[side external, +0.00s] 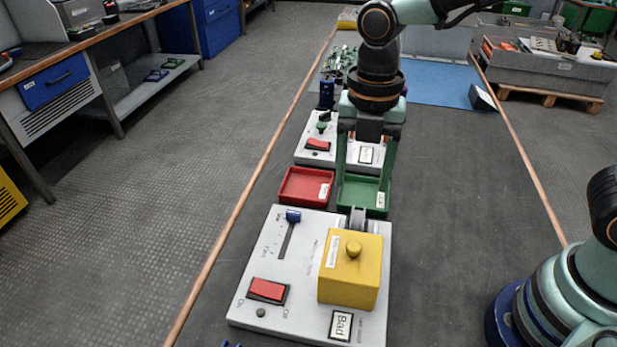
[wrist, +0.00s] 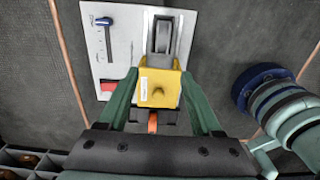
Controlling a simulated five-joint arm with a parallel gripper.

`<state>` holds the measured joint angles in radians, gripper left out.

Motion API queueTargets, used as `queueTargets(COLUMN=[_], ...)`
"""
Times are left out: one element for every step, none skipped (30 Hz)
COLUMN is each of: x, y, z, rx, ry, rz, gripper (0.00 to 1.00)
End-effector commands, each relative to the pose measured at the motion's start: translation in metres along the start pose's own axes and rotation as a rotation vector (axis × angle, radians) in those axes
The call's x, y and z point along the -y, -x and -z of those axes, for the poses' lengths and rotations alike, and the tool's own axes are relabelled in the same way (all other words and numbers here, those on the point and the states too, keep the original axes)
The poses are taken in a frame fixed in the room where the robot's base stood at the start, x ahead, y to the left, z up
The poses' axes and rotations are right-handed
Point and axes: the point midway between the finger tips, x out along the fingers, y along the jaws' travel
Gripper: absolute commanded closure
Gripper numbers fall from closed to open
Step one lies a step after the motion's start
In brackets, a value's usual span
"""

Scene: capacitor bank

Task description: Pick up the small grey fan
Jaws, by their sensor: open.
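I cannot make out a thing that is clearly a small grey fan in either view. A grey upright part (side external: 357,219) stands behind the yellow box (side external: 350,268) on the near panel; it also shows in the wrist view (wrist: 162,38), and I cannot tell if it is the fan. My gripper (side external: 363,187) points down with its two green fingers apart, in line with the green tray (side external: 374,205). In the wrist view my gripper (wrist: 159,76) shows its fingers spread on either side of the yellow box (wrist: 159,88). Nothing is clearly held.
The near grey panel (side external: 262,270) has a blue-knobbed slider (side external: 293,216), a red switch (side external: 268,290) and a "Bad" label (side external: 340,325). A red tray (side external: 304,187) lies left of the green one. Another panel (side external: 314,158) lies beyond.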

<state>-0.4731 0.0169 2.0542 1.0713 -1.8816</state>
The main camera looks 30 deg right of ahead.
Motion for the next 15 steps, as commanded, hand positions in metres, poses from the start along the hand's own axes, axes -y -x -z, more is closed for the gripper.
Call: queueTargets(x=[0.001,0.002,0.002,0.002,0.003,0.003,0.003,0.003,0.003,0.003,0.003,0.004,0.003,0.003,0.003], y=[-0.002,-0.003,-0.005,-0.008,-0.011,-0.016,-0.021,-0.026,-0.033,-0.039,-0.044,-0.051,-0.055,-0.059,-0.063], z=[-0.012,-0.016,-0.020,-0.022,-0.023,-0.023,-0.023,-0.023,-0.022,-0.022,-0.022,-0.022,-0.022,-0.022,-0.022], rx=[0.000,0.000,0.000,-0.001,-0.001,-0.001,-0.002,-0.002,-0.002,-0.002,-0.002,-0.002,-0.002,-0.002,-0.001], ry=[-0.006,-0.005,-0.002,-0.001,0.000,0.001,0.002,0.002,0.002,0.002,0.002,0.002,0.002,0.002,0.002], rz=[0.000,0.000,0.001,0.001,0.002,0.003,0.005,0.004,0.005,0.005,0.005,0.005,0.004,0.004,0.003], gripper=[0.34,0.34,0.34,0.34,0.34,0.34,0.34,0.34,0.34,0.34,0.34,0.34,0.34,0.34,0.34])
